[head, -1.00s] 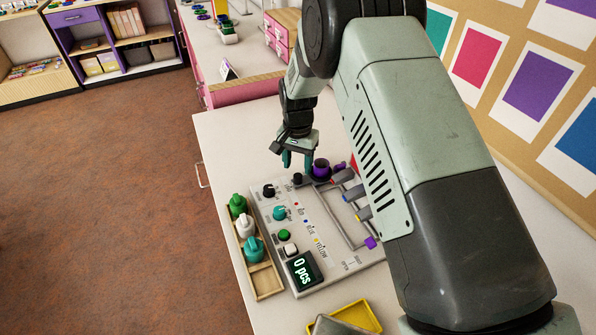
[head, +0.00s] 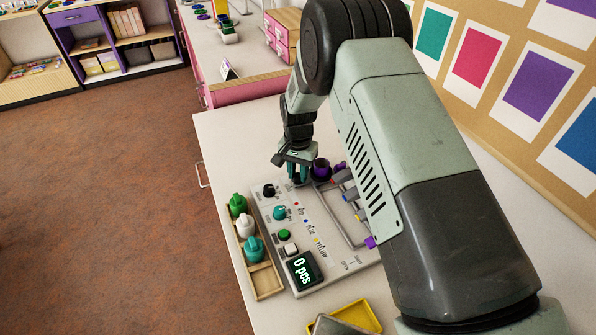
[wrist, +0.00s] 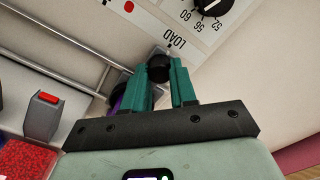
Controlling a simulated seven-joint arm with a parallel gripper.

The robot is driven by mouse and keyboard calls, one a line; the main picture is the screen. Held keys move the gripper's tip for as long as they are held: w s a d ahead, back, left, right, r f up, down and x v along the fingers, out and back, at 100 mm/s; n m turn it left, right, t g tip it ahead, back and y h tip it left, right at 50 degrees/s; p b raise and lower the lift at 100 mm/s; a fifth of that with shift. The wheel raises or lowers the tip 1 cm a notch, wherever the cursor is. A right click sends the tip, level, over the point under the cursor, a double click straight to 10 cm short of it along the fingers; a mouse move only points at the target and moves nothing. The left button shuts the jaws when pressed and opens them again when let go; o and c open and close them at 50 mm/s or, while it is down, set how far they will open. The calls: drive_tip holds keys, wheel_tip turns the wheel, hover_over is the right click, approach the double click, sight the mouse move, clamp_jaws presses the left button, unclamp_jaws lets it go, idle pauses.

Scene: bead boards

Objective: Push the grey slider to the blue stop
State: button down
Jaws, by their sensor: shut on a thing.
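The bead board (head: 330,275) is a grey panel with a row of red, blue and yellow marks. The blue stop mark (head: 306,221) lies between the red and yellow ones. The slider's black round knob (wrist: 159,68), with a little grey behind it, is at the LOAD label in the wrist view. My gripper (head: 298,179) is at the board's far end, its teal fingers shut on that knob, and it also shows in the wrist view (wrist: 168,84). In the head view the fingers mostly hide the slider. The blue mark is outside the wrist view.
A purple round part (head: 321,168) stands close right of my gripper. Grey dispensers with coloured tips (head: 351,194) line the rail side. A dial (head: 269,191), a teal knob (head: 279,213) and a counter reading 0 pcs (head: 304,269) sit left. A bottle tray (head: 268,284) flanks the board.

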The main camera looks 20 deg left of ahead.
drive_tip(key=shift+d, duration=0.1)
drive_tip(key=s+d, duration=1)
drive_tip(key=shift+s+d, duration=0.15)
drive_tip(key=shift+s, duration=0.05)
drive_tip(key=c, duration=0.9)
unclamp_jaws()
wheel_tip(320, 180, up, 11)
drive_tip(key=shift+f, duration=0.1)
